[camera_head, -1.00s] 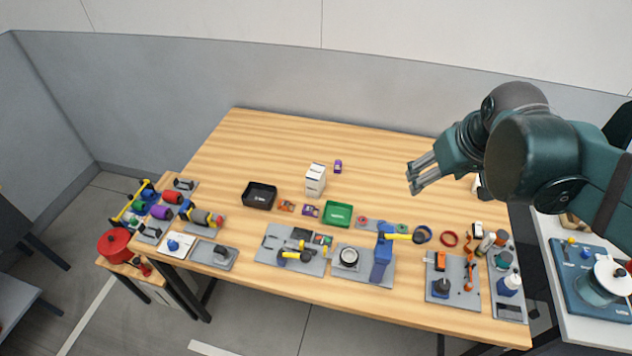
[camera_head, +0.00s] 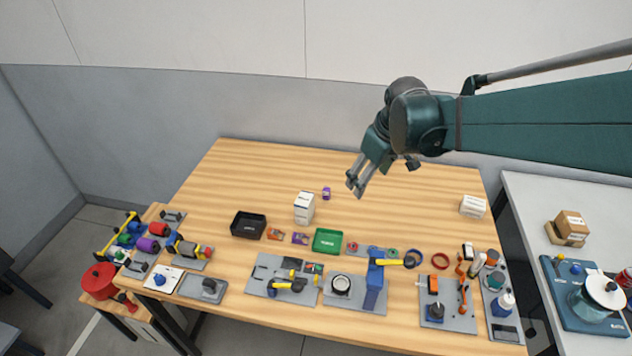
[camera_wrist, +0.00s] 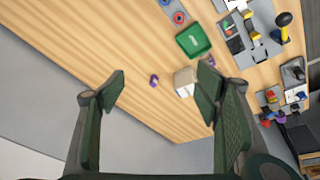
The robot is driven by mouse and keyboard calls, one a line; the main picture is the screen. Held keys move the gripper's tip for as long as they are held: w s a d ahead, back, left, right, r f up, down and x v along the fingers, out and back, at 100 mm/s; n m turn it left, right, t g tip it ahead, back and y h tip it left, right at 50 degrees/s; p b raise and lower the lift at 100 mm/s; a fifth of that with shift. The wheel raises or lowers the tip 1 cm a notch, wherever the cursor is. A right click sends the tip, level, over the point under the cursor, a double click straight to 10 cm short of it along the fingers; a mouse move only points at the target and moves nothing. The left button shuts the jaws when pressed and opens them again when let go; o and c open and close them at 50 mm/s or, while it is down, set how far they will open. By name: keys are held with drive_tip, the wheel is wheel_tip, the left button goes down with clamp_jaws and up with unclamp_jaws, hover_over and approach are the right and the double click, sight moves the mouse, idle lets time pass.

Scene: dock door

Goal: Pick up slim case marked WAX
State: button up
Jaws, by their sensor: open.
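No lettering reading WAX is legible to me. The small flat packs are an orange one (camera_head: 275,233) and a purple one (camera_head: 300,238), lying between the black tray and the green tray. A small purple item (camera_head: 326,193) stands behind the white box (camera_head: 304,208); which of these is the slim case I cannot tell. My gripper (camera_head: 356,185) is open and empty, above the table to the right of the small purple item. In the wrist view the open fingers (camera_wrist: 163,80) frame the purple item (camera_wrist: 154,79), with the white box (camera_wrist: 184,82) near the right finger.
A black tray (camera_head: 248,225) and a green tray (camera_head: 327,240) flank the flat packs. Grey boards with tools (camera_head: 282,289) line the front edge. A white carton (camera_head: 473,206) stands at the right. The back of the table is mostly clear.

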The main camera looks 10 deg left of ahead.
sight(304, 197)
drive_tip(key=w+a+f+n+g, duration=0.1)
drive_tip(key=w+a+f+n, duration=0.1)
drive_tip(key=a+f, duration=0.4)
drive_tip(key=w+a+f+n+g, duration=0.1)
drive_tip(key=w+a+f+n, duration=0.1)
drive_tip(key=w+a+f, duration=0.2)
drive_tip(key=w+a+f+n, duration=0.2)
drive_tip(key=w+a+f, duration=0.1)
drive_tip(key=a+f, duration=0.6)
drive_tip(key=shift+a+g, duration=0.4)
drive_tip(key=shift+a, duration=0.25)
drive_tip(key=shift+a+f+n, duration=0.4)
drive_tip(key=shift+a+f, duration=0.1)
drive_tip(key=shift+f, duration=0.05)
drive_tip(key=shift+f, duration=0.1)
drive_tip(key=shift+a+f, duration=0.15)
drive_tip(key=shift+f, duration=1)
drive_tip(key=shift+f, duration=0.1)
drive_tip(key=shift+a+f, duration=0.2)
drive_tip(key=shift+f, duration=1.05)
drive_tip(key=shift+a+f, duration=0.15)
drive_tip(key=shift+f, duration=1.1)
drive_tip(key=shift+c, duration=0.5)
